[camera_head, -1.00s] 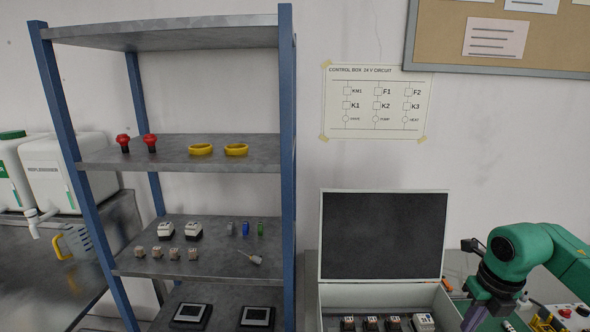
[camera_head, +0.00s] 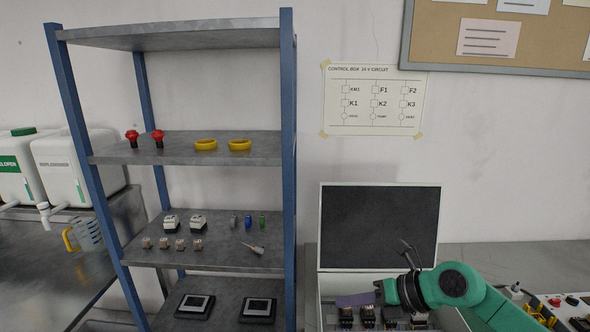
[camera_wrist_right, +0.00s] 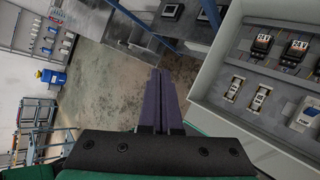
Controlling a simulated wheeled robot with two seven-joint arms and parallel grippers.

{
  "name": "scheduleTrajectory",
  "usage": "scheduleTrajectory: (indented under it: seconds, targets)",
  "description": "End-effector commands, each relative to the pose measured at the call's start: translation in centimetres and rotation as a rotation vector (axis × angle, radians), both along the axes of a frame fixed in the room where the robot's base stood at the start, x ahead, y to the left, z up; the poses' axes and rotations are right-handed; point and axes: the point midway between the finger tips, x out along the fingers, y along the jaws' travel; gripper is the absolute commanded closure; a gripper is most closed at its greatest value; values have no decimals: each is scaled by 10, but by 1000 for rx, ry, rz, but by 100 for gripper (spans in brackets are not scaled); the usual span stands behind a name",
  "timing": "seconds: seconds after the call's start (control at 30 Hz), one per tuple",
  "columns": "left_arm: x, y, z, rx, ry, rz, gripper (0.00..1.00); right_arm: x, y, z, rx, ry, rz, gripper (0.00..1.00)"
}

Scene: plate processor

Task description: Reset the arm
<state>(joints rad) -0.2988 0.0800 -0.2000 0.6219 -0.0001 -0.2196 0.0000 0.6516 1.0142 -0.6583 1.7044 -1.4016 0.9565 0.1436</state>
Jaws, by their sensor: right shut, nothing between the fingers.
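My right arm, green with dark joints, reaches in from the lower right in the head view. Its gripper (camera_head: 356,299) points left, above the open control box (camera_head: 322,228). In the right wrist view the purple-grey fingers (camera_wrist_right: 158,98) are together with nothing between them, over the floor. The box's edge and its relays and fuses (camera_wrist_right: 245,92) lie to the right of the fingers there, apart from them. In the head view the arm hides part of the box's inside. My left gripper is not in view.
A blue-posted shelf (camera_head: 190,257) on the left holds red buttons, yellow rings, relays, fuses and a screwdriver. White containers (camera_head: 62,170) stand on a bench at far left. A panel with buttons (camera_head: 560,305) is at lower right. A circuit sheet (camera_head: 374,100) hangs on the wall.

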Motion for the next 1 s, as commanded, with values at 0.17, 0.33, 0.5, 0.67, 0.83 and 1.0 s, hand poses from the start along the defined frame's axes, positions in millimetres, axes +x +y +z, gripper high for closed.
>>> scheduleTrajectory:
  seconds: [0.17,0.33,0.5,0.67,0.83,1.0]
  targets:
    - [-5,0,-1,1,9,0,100,4,73,101,786,-55,-234,100]
    - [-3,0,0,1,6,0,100,34,-29,96,1402,166,-939,100]
    - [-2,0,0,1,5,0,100,-3,-111,-26,1530,512,-1651,100]
    - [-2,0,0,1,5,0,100,-65,-128,-106,1430,768,-2056,100]
    - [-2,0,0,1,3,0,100,-132,-126,-156,1264,993,-2344,100]
    - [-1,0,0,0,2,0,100,-197,-116,-185,1059,1196,-2554,100]
